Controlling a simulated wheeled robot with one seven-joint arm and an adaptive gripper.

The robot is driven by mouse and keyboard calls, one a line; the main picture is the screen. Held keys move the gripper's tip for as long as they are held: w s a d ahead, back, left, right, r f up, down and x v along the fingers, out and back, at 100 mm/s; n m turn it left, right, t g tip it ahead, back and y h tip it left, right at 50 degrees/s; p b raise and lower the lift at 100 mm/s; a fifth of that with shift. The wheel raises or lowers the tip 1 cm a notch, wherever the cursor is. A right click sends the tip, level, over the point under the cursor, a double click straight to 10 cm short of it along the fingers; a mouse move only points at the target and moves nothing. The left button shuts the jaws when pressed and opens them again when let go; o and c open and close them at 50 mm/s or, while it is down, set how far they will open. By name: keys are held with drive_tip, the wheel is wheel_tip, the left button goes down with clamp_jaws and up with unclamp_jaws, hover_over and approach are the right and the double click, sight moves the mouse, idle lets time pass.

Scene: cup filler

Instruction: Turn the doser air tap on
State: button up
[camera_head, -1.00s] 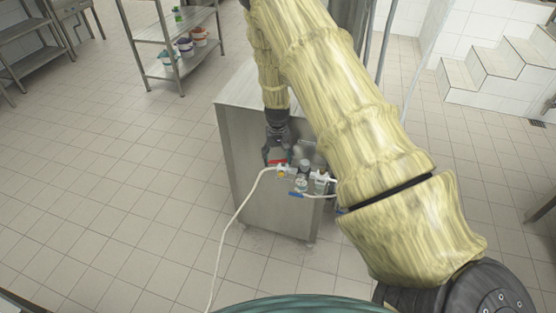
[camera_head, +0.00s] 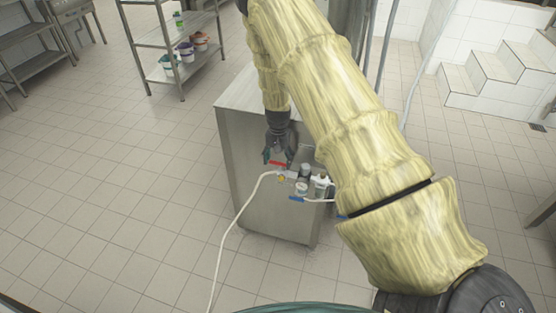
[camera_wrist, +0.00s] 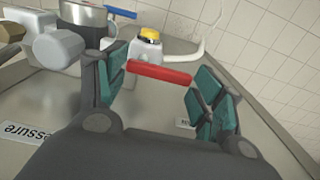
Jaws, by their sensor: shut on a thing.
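The red tap handle (camera_wrist: 160,72) lies between the two teal-padded fingers of my gripper (camera_wrist: 160,82) in the wrist view. My gripper is shut on it, with the fingers at its two ends. In the head view the red handle (camera_head: 278,163) shows just below my gripper (camera_head: 278,153), at the front of the steel cabinet (camera_head: 250,185). A valve with a yellow cap (camera_wrist: 149,36) sits beyond the handle in the wrist view. The handle's joint with its valve is not clear.
A blue handle (camera_head: 297,199) is below the red one, and another blue handle shows in the wrist view (camera_wrist: 121,13). A white hose (camera_head: 236,238) hangs to the floor. Grey cylindrical fittings (camera_wrist: 60,46) stand left of my fingers. Tiled floor (camera_head: 140,200) left of the cabinet is clear.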

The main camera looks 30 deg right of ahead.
sight(278, 162)
drive_tip(key=o, duration=1)
drive_tip(key=shift+r, duration=0.1)
wheel_tip(278, 162, up, 12)
drive_tip(key=shift+f, duration=0.1)
idle(0.5)
